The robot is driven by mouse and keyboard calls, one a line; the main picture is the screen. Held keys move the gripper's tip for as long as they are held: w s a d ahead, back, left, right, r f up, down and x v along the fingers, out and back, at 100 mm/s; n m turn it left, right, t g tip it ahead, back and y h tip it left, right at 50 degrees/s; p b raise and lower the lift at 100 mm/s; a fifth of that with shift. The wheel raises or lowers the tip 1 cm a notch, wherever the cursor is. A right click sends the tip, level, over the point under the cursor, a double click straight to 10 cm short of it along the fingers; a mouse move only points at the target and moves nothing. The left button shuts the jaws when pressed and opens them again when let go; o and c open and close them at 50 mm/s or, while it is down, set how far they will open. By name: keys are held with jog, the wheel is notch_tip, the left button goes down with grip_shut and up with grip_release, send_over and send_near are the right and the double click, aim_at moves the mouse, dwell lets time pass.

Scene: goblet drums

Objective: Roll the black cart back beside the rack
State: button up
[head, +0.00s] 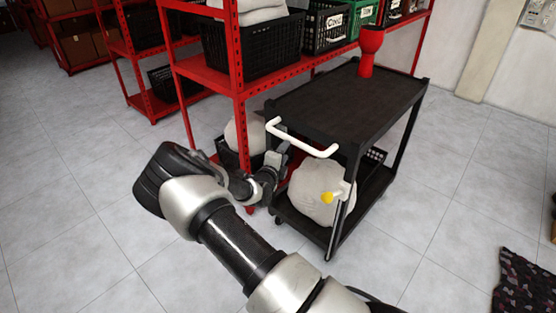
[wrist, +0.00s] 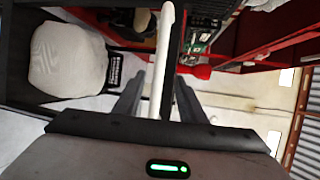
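The black cart (head: 345,105) stands close in front of the red rack (head: 238,75), with a white push handle (head: 305,143) on its near end. A red goblet drum (head: 369,52) stands on its top shelf. A pale, rounded bundle (head: 315,190) sits on its lower shelf. My gripper (head: 277,145) is at the left end of the handle. In the wrist view, my gripper (wrist: 160,95) has its fingers apart, with the white handle (wrist: 164,45) between them and gaps showing on both sides. The fingertips' contact with the handle is not clear.
The rack holds black crates (head: 255,45) and a green crate (head: 365,14). Another red rack (head: 130,45) stands at the back left. A dark patterned rug (head: 522,285) lies at the lower right. Tiled floor is free left and right of the cart.

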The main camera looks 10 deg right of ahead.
jog(key=v, duration=0.7)
